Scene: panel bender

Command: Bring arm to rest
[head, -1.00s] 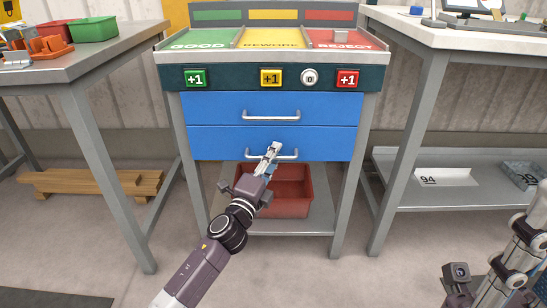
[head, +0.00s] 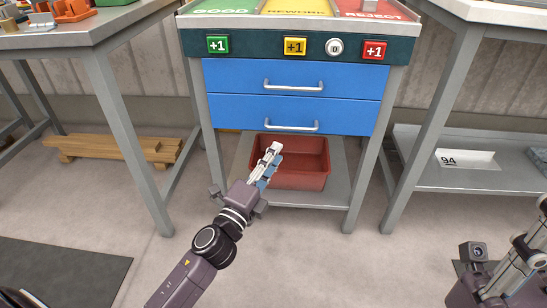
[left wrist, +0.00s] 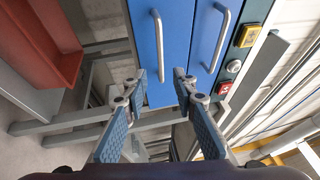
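My left gripper (head: 273,159) reaches in from below in the head view, over the red bin and below the lower blue drawer in the picture. In the left wrist view its two fingers (left wrist: 160,80) stand apart with nothing between them, so it is open and empty. The blue drawers (left wrist: 160,45) lie beyond the fingertips there. My right gripper (head: 520,262) is partly in view at the lower right edge of the head view. Its tips are cut off or unclear, so its opening cannot be told.
The sorting stand has two shut blue drawers (head: 292,79) with bar handles. A red bin (head: 300,178) sits on its low shelf (head: 320,199). A table (head: 75,42) stands left, with wooden planks (head: 115,148) behind. A bench with a lower shelf (head: 440,178) stands right.

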